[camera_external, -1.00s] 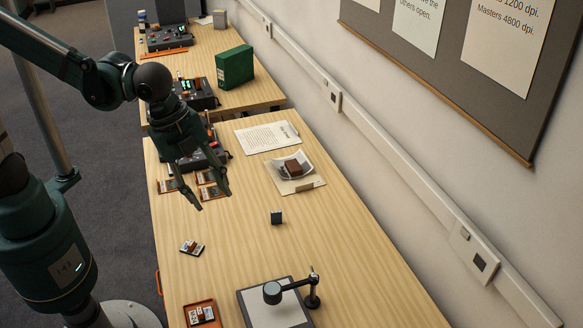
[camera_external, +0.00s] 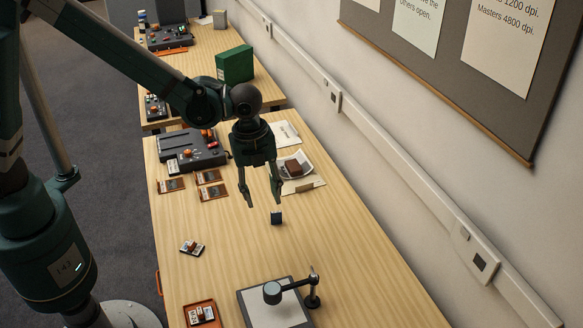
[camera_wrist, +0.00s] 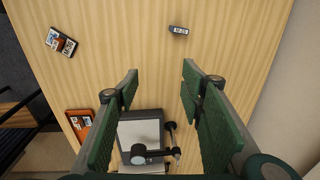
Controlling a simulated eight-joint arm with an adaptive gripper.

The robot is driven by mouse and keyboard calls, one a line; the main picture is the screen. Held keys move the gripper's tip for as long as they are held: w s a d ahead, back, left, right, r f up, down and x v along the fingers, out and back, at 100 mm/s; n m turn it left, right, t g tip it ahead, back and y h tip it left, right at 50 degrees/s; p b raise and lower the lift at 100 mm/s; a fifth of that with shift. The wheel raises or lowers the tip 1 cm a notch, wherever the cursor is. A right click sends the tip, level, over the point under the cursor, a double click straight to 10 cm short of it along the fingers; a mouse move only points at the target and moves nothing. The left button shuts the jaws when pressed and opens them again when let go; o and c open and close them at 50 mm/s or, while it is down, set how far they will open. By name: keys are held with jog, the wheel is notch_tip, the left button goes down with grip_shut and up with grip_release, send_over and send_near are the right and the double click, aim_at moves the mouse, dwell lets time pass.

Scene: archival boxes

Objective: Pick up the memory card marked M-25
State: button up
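My gripper (camera_external: 261,199) hangs above the table with its two fingers spread apart and nothing between them. It also shows open in the wrist view (camera_wrist: 160,85). A small dark block (camera_external: 276,218) stands on the table just beyond and below the fingertips; in the wrist view (camera_wrist: 179,30) it has a pale label. A flat dark card with a white label and an orange-brown part (camera_external: 192,247) lies further left; it also shows in the wrist view (camera_wrist: 61,42). An orange tray (camera_external: 190,308) at the front holds another labelled item. The labels are too small to read surely, so I cannot tell which is M-25.
A copy stand (camera_external: 243,301) with a lamp arm (camera_external: 312,290) stands at the front. A dark device (camera_external: 180,150), several brown-framed cards (camera_external: 213,193) and a dish with a brown block (camera_external: 293,167) lie behind.

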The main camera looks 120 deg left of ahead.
jog(key=m, duration=0.2)
send_over(276, 212)
jog(key=shift+g, duration=0.4)
notch_tip(276, 212, down, 8)
jog(key=shift+s, duration=0.15)
jog(key=shift+f, duration=1.25)
jog(key=shift+f, duration=0.1)
jog(key=shift+f+b, duration=0.4)
jog(key=shift+f, duration=2.15)
jog(key=c, duration=0.9)
